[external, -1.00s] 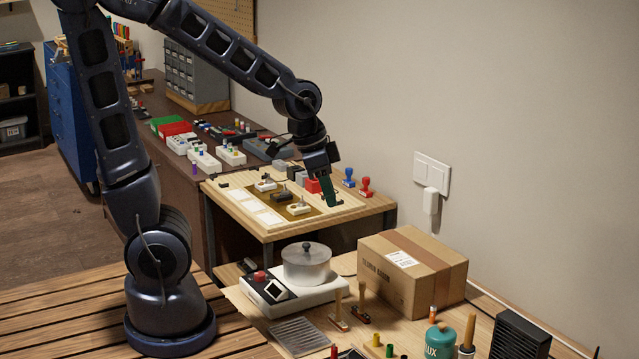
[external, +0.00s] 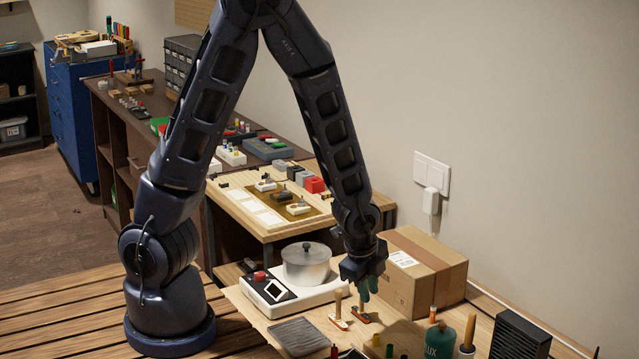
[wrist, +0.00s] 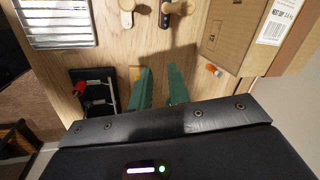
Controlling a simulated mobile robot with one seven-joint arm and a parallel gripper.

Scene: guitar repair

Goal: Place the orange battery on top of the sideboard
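The orange battery (external: 433,314) stands on the light wooden bench (external: 405,335), in front of the cardboard box's right side. In the wrist view a small orange-and-white cylinder (wrist: 212,70), apparently the battery, is right of my fingers, near the box. My gripper (external: 369,287) points down above the bench, left of the battery and apart from it. In the wrist view my gripper's green fingers (wrist: 160,86) stand apart with nothing visible between them. The dark brown sideboard (external: 115,150) runs along the back wall, partly hidden behind my arm.
The cardboard box (external: 425,275) stands close to the battery. A green canister (external: 440,342), a wooden-handled tool (external: 469,333) and a black slatted box (external: 520,338) are nearby. Small tools and blocks occupy parts of the sideboard top. A white device with a pot (external: 306,268) is left.

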